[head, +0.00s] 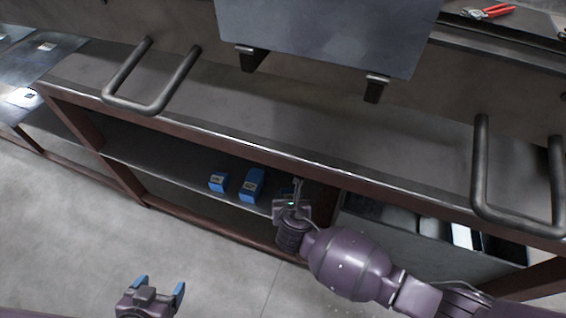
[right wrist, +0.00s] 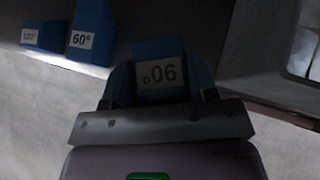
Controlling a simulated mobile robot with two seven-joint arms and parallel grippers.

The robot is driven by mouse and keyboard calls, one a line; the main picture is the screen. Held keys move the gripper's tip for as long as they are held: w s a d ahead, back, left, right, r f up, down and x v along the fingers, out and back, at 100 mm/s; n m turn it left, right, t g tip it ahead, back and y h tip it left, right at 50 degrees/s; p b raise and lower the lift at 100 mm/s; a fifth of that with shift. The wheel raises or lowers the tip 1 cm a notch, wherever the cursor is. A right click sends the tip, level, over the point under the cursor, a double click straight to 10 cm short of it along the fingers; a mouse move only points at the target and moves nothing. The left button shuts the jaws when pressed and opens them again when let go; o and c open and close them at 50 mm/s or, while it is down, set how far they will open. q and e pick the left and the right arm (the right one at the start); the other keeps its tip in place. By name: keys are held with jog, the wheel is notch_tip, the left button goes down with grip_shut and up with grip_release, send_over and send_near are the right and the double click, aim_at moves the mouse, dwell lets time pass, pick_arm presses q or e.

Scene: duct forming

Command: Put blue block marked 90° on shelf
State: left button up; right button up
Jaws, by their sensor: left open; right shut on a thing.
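The blue block marked 90° (right wrist: 158,52) is between the fingers of my right gripper (right wrist: 160,90) in the right wrist view, its label upside down. In the head view my right gripper (head: 292,200) reaches into the shelf opening and mostly hides this block. The shelf (head: 165,160) lies under the bench top. I cannot tell whether the block touches the shelf surface. My left gripper (head: 150,292) is open and empty over the floor at the lower left.
A blue block marked 60° (right wrist: 88,30) and a smaller one marked 120° (right wrist: 42,35) stand left of the held block. They also show on the shelf in the head view (head: 252,184) (head: 218,181). An open drawer (head: 400,235) is right of my right gripper. Shelf space further left is clear.

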jog(key=w+b, duration=0.1)
jog(key=w, duration=0.3)
jog(key=w+b, duration=0.1)
jog(key=w, duration=0.3)
jog(key=w+a+b, duration=0.1)
jog(key=w, duration=0.3)
jog(key=shift+w+f, duration=0.2)
jog(key=shift+w, duration=0.2)
jog(key=shift+w+f+b, duration=0.1)
jog(key=shift+w+b, duration=0.05)
jog(key=shift+b, duration=0.25)
notch_tip(320, 180, down, 3)
jog(key=shift+f+b, duration=0.2)
jog(key=shift+b, duration=0.65)
jog(key=shift+r, duration=0.3)
pick_arm(q)
jog(key=f, duration=0.1)
jog(key=w+f, duration=0.1)
jog(key=f+m, duration=0.1)
jog(key=shift+w+d+f, duration=0.15)
jog(key=shift+d, duration=0.1)
pick_arm(e)
jog(key=shift+f, duration=0.35)
pick_arm(q)
jog(key=shift+s+f, duration=0.1)
jog(key=shift+s, duration=0.15)
pick_arm(e)
jog(key=shift+f, duration=0.3)
